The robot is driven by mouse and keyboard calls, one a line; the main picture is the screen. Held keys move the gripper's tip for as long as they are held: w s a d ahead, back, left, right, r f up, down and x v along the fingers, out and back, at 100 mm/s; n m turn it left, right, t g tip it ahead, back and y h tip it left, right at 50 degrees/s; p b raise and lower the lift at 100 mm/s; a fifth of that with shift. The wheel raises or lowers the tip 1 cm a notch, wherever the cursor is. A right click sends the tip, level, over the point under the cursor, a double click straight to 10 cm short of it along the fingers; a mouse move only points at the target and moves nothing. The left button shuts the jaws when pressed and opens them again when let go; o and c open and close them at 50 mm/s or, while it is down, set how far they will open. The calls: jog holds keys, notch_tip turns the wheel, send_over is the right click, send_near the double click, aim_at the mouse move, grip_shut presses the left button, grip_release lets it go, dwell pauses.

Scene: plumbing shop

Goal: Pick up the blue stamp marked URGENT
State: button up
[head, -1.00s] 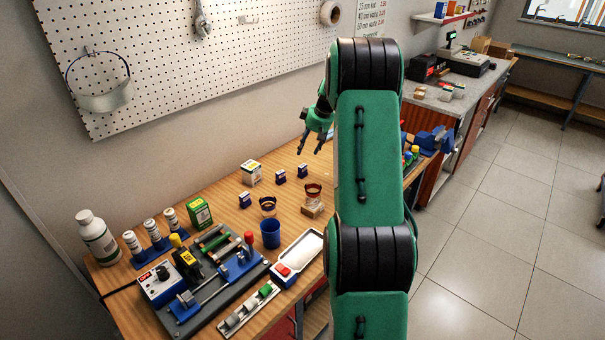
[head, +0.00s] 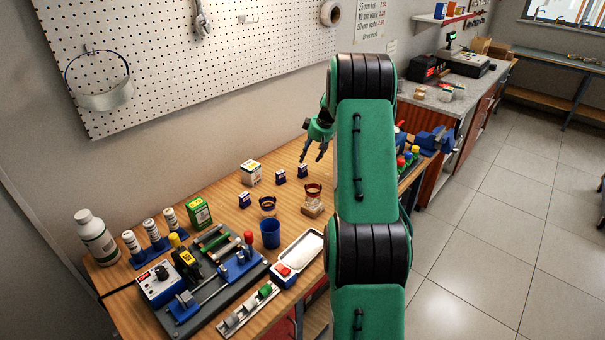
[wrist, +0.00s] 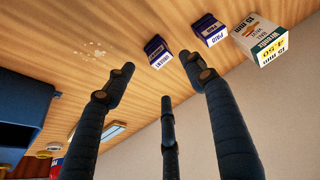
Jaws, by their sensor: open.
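A small blue stamp with a white label (wrist: 158,52) lies beyond my fingertips in the wrist view; its small end lettering appears to read URGENT. It seems to be the rightmost small blue block (head: 302,172) on the bench in the head view. A similar blue stamp (wrist: 208,30), with a label that looks like PAID, is beside it. My gripper (head: 313,157) is open and empty, above the bench just right of the URGENT stamp in the head view. In the wrist view its fingers (wrist: 158,70) are spread, apart from the stamp.
A white box (head: 250,172) stands left of the stamps, and another blue block (head: 244,200) is nearer. Brown ring-topped items (head: 313,190) and a blue cup (head: 270,233) stand in front. A blue vise (head: 432,140) is at the right. The pegboard wall rises behind.

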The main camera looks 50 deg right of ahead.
aim_at(304, 166)
jog(key=shift+b+x, duration=0.3)
jog(key=shift+x, duration=2)
jog(key=shift+w, duration=0.1)
jog(key=shift+b+x, duration=0.8)
jog(key=shift+x, duration=1.75)
jog(key=shift+a, duration=0.15)
jog(key=c, duration=1.1)
